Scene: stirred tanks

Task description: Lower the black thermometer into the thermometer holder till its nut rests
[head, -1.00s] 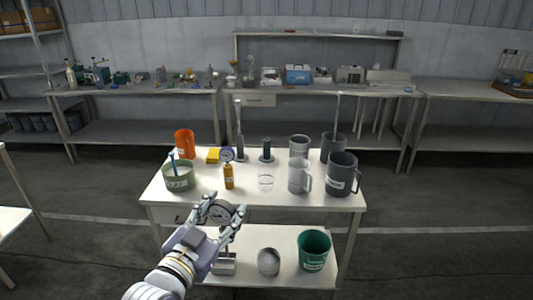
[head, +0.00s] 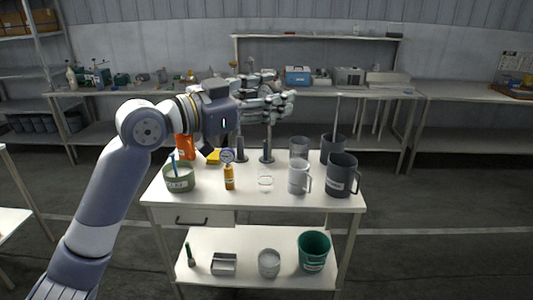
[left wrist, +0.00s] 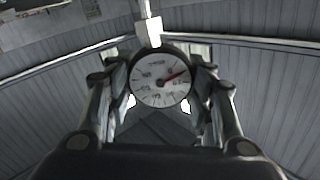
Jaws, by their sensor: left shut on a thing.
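The black thermometer shows in the left wrist view as a round white dial (left wrist: 162,80) with a dark rim and red needle. My left gripper (head: 278,100) is shut on it, with fingers on both sides of the dial. In the head view the fingers hide the dial. A thin dark stem (head: 270,130) hangs below the hand, close above a dark upright holder (head: 267,151) on the table. I cannot tell whether the stem tip is inside the holder, and the nut cannot be made out. My right gripper is not in view.
A green bucket (head: 313,250) is on the lower shelf.

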